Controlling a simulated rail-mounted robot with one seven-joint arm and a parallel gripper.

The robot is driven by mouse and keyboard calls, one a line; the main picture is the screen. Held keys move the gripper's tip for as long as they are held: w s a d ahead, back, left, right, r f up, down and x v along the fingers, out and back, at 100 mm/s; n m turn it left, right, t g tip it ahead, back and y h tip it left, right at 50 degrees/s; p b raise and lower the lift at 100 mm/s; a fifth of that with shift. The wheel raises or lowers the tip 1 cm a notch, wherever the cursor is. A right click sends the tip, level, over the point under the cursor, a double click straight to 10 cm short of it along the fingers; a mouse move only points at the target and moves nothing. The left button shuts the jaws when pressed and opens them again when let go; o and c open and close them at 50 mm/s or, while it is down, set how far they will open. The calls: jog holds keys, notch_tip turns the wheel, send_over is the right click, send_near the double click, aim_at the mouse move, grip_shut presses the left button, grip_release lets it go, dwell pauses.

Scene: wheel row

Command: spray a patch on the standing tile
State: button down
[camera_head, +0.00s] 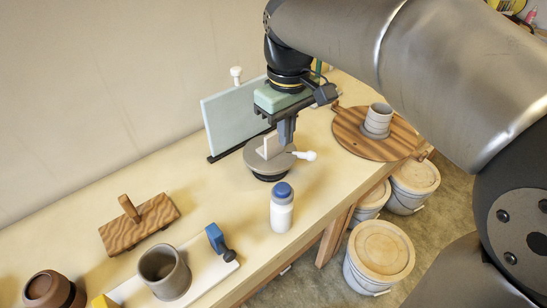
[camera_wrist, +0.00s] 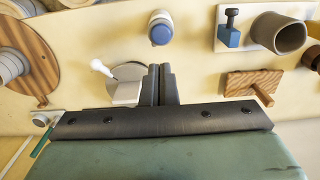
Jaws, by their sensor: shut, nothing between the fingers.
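The standing tile (camera_head: 228,118) is a pale blue-green slab upright in a dark foot at the back of the bench. I cannot make it out in the wrist view. A white bottle with a blue cap (camera_head: 281,208) stands upright near the front edge; it also shows in the wrist view (camera_wrist: 161,28). I cannot tell if it is a sprayer. My gripper (camera_head: 286,140) is shut and empty, pointing down in front of the tile, by a round grey stand. Its fingers show pressed together in the wrist view (camera_wrist: 160,84). It is apart from the bottle.
The grey round stand (camera_head: 255,158) carries a pale block with a white knob (camera_head: 305,155). A striped round board (camera_head: 350,138) holds stacked cups. A wooden block (camera_head: 140,228), a grey mug (camera_head: 165,271) and a blue clamp (camera_head: 216,239) are left. Lidded buckets (camera_head: 380,250) stand below.

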aim_at(283, 187)
jog(key=shift+w+a+r, duration=0.1)
dwell(0.3)
notch_tip(283, 187, down, 14)
jog(key=shift+p, duration=0.3)
dwell(0.4)
